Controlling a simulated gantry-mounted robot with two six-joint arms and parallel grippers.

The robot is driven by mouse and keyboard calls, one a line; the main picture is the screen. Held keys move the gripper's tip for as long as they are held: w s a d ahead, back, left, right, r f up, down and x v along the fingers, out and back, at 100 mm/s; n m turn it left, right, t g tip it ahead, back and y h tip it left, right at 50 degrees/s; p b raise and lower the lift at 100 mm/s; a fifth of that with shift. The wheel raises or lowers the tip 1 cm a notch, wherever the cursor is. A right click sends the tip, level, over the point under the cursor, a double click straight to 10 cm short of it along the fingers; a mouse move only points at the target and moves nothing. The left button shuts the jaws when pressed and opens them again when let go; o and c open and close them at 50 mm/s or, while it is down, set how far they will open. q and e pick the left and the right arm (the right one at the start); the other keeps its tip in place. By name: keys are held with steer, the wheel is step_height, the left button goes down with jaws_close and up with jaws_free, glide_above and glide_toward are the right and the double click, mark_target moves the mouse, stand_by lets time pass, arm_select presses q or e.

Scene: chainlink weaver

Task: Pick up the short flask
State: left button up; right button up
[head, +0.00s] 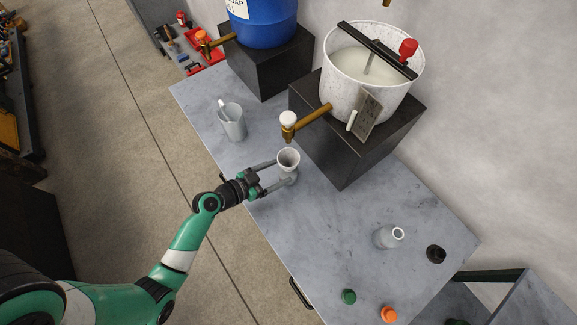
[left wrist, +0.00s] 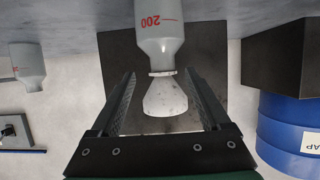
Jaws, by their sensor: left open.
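A grey-white flask (head: 288,178) stands on the table near its left edge, below a brass tap, with a white funnel-like cup (head: 288,158) on its top. In the left wrist view this flask (left wrist: 160,20) shows a red 200 mark, and the white cup (left wrist: 165,97) flares from its neck. My left gripper (head: 282,172) is open, its fingers on either side of the neck and cup, with gaps visible. A second flask (head: 388,236) stands further right; it also shows in the left wrist view (left wrist: 27,65). I cannot tell which flask is shorter. My right gripper is not in view.
A white bucket (head: 370,80) on a black block has a brass tap (head: 310,117) above the flask. A blue barrel (head: 264,22) stands behind. Green (head: 349,297), orange (head: 388,314) and black (head: 436,254) caps lie at the right.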

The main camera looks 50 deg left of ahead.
mark_target(288, 172)
arm_select(q)
steer(key=x, duration=0.5)
steer(key=shift+w+a+f+b, duration=0.1)
steer(key=shift+a+f+b, duration=0.1)
steer(key=shift+f+b, duration=0.1)
jaws_close()
stand_by(1.1)
